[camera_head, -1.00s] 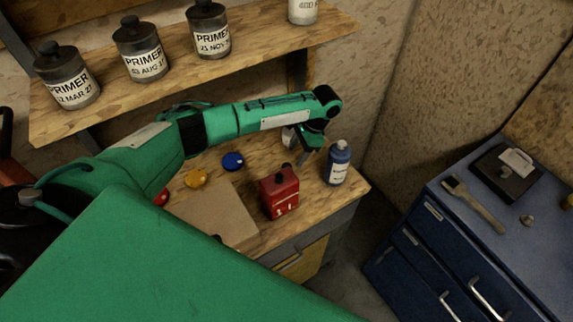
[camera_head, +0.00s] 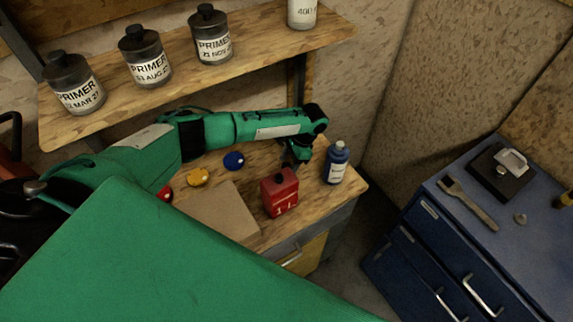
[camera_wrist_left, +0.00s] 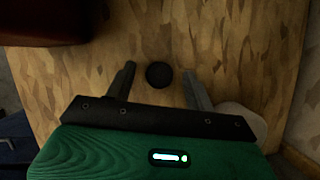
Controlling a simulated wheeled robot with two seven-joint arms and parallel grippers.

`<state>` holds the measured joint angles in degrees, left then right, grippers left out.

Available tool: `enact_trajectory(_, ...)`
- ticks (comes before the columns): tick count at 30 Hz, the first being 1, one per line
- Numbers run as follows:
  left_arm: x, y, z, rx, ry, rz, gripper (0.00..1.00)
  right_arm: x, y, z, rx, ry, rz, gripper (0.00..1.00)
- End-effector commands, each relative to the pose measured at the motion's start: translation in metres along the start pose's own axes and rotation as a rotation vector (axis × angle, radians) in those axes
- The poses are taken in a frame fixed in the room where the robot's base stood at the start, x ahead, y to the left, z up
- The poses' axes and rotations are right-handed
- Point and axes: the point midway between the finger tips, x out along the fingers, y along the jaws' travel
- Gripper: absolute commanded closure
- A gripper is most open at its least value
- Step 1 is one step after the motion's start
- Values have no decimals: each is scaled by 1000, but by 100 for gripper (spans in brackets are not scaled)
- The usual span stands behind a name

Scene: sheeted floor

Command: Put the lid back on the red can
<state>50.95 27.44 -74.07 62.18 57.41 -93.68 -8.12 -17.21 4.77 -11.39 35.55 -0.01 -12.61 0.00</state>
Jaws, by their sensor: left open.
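The red can (camera_head: 281,195) stands upright on the wooden bench, with a small dark part at its top. Part of it shows dark red at the upper left of the left wrist view (camera_wrist_left: 45,22). A small round black lid (camera_wrist_left: 159,74) is on the bench wood in the left wrist view. My left gripper (camera_wrist_left: 160,84) is open, with one finger on either side of the black lid and no visible contact. In the head view my left gripper (camera_head: 294,158) is just behind the red can, and the lid is hidden there. My right gripper is not in view.
A blue bottle (camera_head: 337,163) stands right of the gripper. Blue (camera_head: 234,161), yellow (camera_head: 198,177) and red (camera_head: 165,194) round pieces lie left, near a flat brown board (camera_head: 225,212). A pale round object (camera_wrist_left: 243,119) is beside the right finger. A shelf (camera_head: 255,45) with primer cans hangs above.

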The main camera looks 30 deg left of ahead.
Motion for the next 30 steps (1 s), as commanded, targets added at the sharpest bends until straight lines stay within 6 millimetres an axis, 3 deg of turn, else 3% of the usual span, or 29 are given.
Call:
enact_trajectory(7,0,0,0,1,0,0,48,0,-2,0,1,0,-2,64)
enact_trajectory(14,0,0,0,1,0,0,93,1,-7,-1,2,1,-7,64)
enact_trajectory(25,-2,0,0,1,1,0,93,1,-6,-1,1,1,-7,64)
enact_trajectory(30,-18,0,7,1,3,0,93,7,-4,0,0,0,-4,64)
